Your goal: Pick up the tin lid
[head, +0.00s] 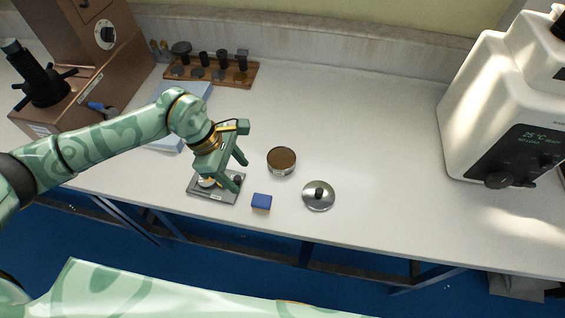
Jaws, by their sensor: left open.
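The tin lid (314,201) is a round silver disc with a dark knob on top. It lies on the white bench near the front edge, right of the small blue block. A round open tin (281,161) with brown contents stands behind it and to the left. My left gripper (238,174) is open, with its two green fingers pointing down and right. It is left of the tin and the lid and apart from both, over or near a small grey tray (214,197). My right gripper is not in view.
A blue and tan block (261,203) lies left of the lid. A wooden rack (243,76) with several dark-topped pieces stands at the back. A brown tester (95,75) is at left, a white machine (496,110) at right. The bench between the lid and the white machine is clear.

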